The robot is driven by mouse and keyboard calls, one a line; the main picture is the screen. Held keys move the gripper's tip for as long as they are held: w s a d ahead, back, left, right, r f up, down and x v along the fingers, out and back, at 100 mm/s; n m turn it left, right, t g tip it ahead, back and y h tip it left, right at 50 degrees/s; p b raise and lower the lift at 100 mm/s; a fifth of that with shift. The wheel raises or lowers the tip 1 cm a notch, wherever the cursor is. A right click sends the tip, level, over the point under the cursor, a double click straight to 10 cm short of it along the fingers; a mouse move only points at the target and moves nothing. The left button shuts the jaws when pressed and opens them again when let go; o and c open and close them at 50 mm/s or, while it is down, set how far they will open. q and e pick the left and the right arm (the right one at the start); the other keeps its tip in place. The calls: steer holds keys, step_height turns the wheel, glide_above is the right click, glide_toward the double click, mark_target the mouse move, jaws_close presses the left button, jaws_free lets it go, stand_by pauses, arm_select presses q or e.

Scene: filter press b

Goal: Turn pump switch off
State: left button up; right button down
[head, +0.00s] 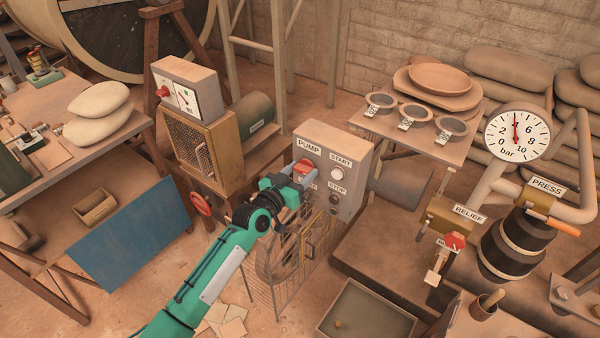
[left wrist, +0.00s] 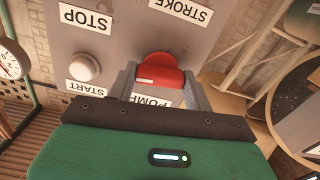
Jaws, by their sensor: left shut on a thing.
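The grey pump box (head: 350,165) stands at the middle of the head view, with PUMP, START and STOP labels. Its red pump switch (head: 304,166) is on the left of the front face, under the PUMP label. In the left wrist view the red switch (left wrist: 158,74) sits between my two grey fingers, with the picture upside down. My left gripper (head: 301,172) is shut on the switch and partly hides it and a label below it. The knob's exact angle is hard to tell. My right gripper is not in view.
A white START button (head: 337,174) and a dark STOP button (head: 334,199) are right of the switch. A wire cage guard (head: 290,265) stands below the box. A pressure gauge (head: 516,135) and a red-handled valve (head: 455,242) stand at the right.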

arm_select(q)
steer(key=shift+n, duration=2.7)
steer(key=n, duration=0.2)
steer(key=shift+n, duration=1.2)
steer(key=n, duration=0.2)
steer(key=shift+n+p, duration=0.3)
steer(key=shift+p, duration=0.05)
steer(key=shift+n, duration=1.4)
steer(key=shift+n+p, duration=0.3)
steer(key=shift+n, duration=0.2)
steer(key=shift+f, duration=0.1)
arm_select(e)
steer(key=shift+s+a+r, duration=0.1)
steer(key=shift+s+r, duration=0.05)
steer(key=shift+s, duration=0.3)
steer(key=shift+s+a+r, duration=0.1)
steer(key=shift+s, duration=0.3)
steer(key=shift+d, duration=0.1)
